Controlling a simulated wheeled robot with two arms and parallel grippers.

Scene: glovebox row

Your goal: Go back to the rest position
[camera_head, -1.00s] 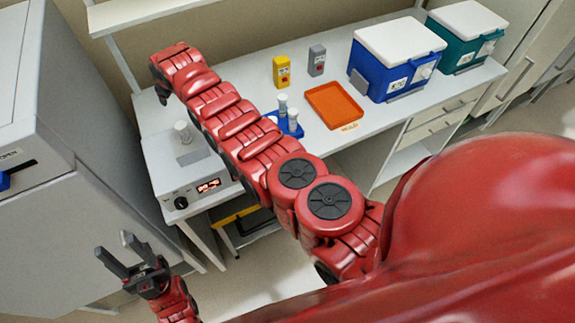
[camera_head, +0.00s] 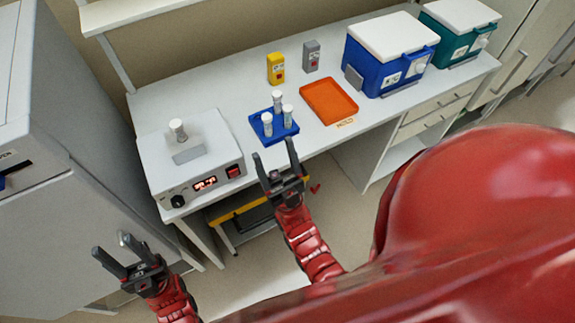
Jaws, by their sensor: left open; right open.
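My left gripper (camera_head: 122,254) is open and empty at the lower left, in front of the large grey cabinet. My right gripper (camera_head: 275,165) is open and empty at the centre, in front of the bench's front edge and below the blue rack in the picture. Both grippers point up in the picture, with their fingers apart. Neither visibly touches anything.
On the bench (camera_head: 225,85) are a hotplate-like device (camera_head: 205,160) with a vial (camera_head: 178,130), a blue rack (camera_head: 284,134) with several vials, an orange tray (camera_head: 330,98), yellow (camera_head: 276,68) and grey (camera_head: 311,56) boxes, and blue (camera_head: 380,65) and teal (camera_head: 450,40) coolers. A grey cabinet (camera_head: 85,170) stands left.

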